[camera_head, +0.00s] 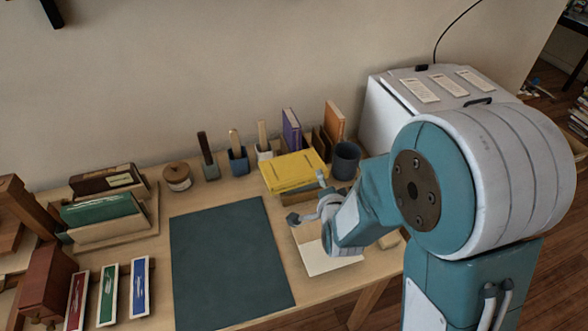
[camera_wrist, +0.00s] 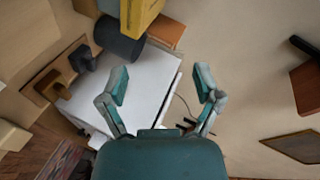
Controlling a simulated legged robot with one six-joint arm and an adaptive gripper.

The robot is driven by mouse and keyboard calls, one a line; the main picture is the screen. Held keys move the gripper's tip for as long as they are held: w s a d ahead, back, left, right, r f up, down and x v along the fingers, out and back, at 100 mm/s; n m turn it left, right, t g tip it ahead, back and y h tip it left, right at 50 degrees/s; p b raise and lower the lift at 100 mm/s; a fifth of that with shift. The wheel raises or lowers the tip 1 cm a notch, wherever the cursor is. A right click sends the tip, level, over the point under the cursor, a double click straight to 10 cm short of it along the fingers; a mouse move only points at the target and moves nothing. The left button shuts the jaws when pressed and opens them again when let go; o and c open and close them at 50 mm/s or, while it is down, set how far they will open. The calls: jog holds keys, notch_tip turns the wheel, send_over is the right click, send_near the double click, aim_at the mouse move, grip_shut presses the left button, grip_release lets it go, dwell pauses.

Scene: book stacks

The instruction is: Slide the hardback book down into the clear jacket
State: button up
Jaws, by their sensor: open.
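My gripper (camera_head: 307,198) is open and empty above the right part of the table, in front of a yellow book (camera_head: 293,170) lying flat on a low stack. Its two spread fingers also show in the wrist view (camera_wrist: 162,76). A purple book (camera_head: 291,130) and an orange book (camera_head: 334,122) stand upright behind the yellow one. A green book (camera_head: 100,208) sits in a beige holder at the left. I cannot tell which is the hardback for the task. No clear jacket can be made out.
A dark green mat (camera_head: 228,262) lies bare mid-table. A dark cup (camera_head: 346,160) stands beside the yellow book, near a white box (camera_head: 385,106). A pale sheet (camera_head: 317,254) lies below my gripper. Small holders (camera_head: 238,160) line the back; colored strips lie front left.

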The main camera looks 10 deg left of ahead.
aim_at(297, 185)
jog(key=s+a+f+m+t, duration=0.1)
jog(key=f, duration=0.1)
jog(key=s+a+f+m+t+y, duration=0.1)
jog(key=a+f, duration=0.1)
jog(key=f, duration=0.1)
jog(key=s+a+f+m+t, duration=0.1)
jog(key=a+f, duration=0.1)
jog(key=shift+s+a+f+y, duration=0.15)
jog(key=shift+a+f+y, duration=0.1)
jog(key=shift+y, duration=0.05)
jog(key=shift+s+f+m, duration=0.15)
jog(key=shift+s+m, duration=0.1)
jog(key=shift+m, duration=0.05)
jog(key=shift+w+t, duration=0.1)
jog(key=shift+t, duration=0.2)
jog(key=x, duration=0.4)
jog(key=shift+w+d, duration=0.1)
jog(key=shift+w, duration=0.25)
jog(key=shift+w+a, duration=0.3)
jog(key=shift+w, duration=0.35)
jog(key=x, duration=0.4)
jog(key=shift+w+d, duration=0.15)
jog(key=shift+w, duration=0.1)
jog(key=shift+c, duration=0.3)
grip_shut()
